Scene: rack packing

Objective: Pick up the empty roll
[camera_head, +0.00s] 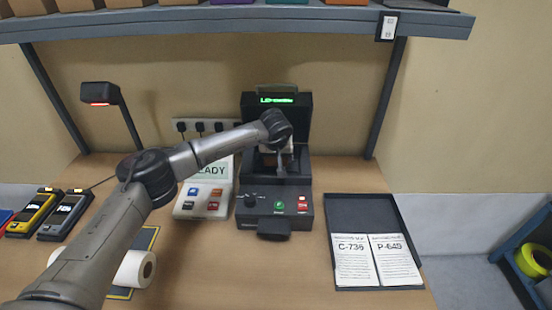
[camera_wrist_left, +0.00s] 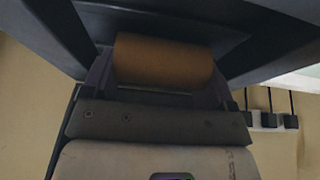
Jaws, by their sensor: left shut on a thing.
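The empty roll (camera_wrist_left: 165,60), a bare brown cardboard core, sits between the two fingers of my left gripper (camera_wrist_left: 160,78) in the left wrist view. The gripper is shut on the roll's ends. In the head view my left gripper (camera_head: 283,158) reaches down into the open black label printer (camera_head: 275,222). My wrist largely hides the roll there, so I cannot tell whether it touches the printer. My right gripper is not in view.
A white label roll (camera_head: 147,268) lies at the front left, partly behind my left arm. A control panel (camera_head: 188,205) stands left of the printer. A black tray (camera_head: 350,207) with two paper sheets is on the right. A shelf (camera_head: 230,22) spans overhead.

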